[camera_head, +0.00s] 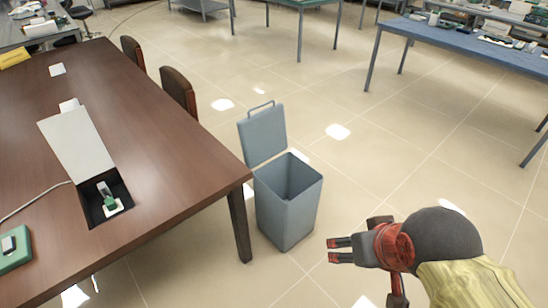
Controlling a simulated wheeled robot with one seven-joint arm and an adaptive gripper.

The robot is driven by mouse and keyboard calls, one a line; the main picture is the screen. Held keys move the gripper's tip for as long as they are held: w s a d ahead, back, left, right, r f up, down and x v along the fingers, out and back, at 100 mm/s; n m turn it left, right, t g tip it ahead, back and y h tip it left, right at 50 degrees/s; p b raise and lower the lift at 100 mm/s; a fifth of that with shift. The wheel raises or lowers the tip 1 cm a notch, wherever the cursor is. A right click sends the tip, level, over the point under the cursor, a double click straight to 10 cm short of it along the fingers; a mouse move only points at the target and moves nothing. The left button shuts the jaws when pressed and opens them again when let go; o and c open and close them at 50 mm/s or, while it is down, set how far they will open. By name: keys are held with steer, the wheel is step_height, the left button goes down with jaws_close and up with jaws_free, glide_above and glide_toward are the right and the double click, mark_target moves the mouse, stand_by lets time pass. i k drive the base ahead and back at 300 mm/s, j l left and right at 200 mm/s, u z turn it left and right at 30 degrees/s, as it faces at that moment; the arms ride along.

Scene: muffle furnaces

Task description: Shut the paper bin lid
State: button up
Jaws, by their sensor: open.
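A grey-blue paper bin (286,213) stands on the tiled floor beside the corner of a brown table. Its lid (263,136) is open, standing up at the back left edge with a wire handle (260,108) on top. The inside of the bin shows dark; I cannot see any contents. The fingers are open and empty, apart from the bin and the lid.
The brown table (170,150) fills the left, its corner and leg close to the bin. On it are an open box (77,147) and a green device (14,250). Two chairs (178,92) stand behind it. A blue table (480,45) is at the upper right. Floor right of the bin is clear.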

mark_target(263, 135)
steer(key=i+l, duration=0.15)
steer(key=i, duration=0.5)
steer(key=i+l, duration=0.2)
steer(key=i, duration=0.4)
steer(key=i+l, duration=0.15)
steer(key=i, duration=0.5)
